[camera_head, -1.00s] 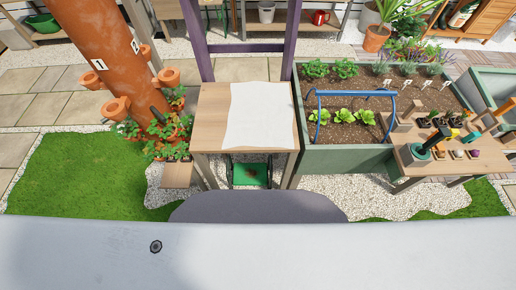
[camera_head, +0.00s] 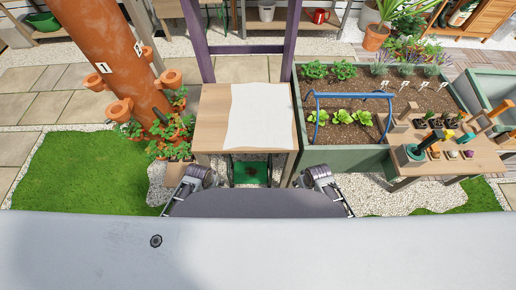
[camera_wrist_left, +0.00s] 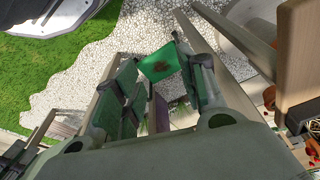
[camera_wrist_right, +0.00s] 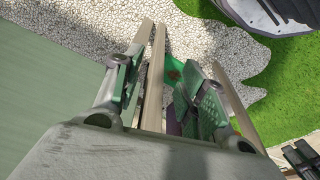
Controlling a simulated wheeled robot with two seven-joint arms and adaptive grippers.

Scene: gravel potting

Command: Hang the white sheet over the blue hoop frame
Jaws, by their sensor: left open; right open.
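The white sheet (camera_head: 261,115) lies flat on the wooden table (camera_head: 211,118), over its right half. The blue hoop frame (camera_head: 351,96) stands upright over the lettuces in the planter bed to the right of the table; nothing hangs on it. In the left wrist view my left gripper (camera_wrist_left: 160,85) is open, its green pads apart with nothing between them. In the right wrist view my right gripper (camera_wrist_right: 158,95) is open and empty. In the head view both arms show low in front of the table, below its front edge; their fingertips are hidden there. Neither touches the sheet.
A green-walled planter (camera_head: 343,157) adjoins the table's right side. A terracotta tower planter (camera_head: 113,55) stands to the left. A potting bench (camera_head: 471,158) with pots and tools is at right. Purple posts (camera_head: 197,45) rise behind the table. A green tray (camera_head: 250,173) sits below.

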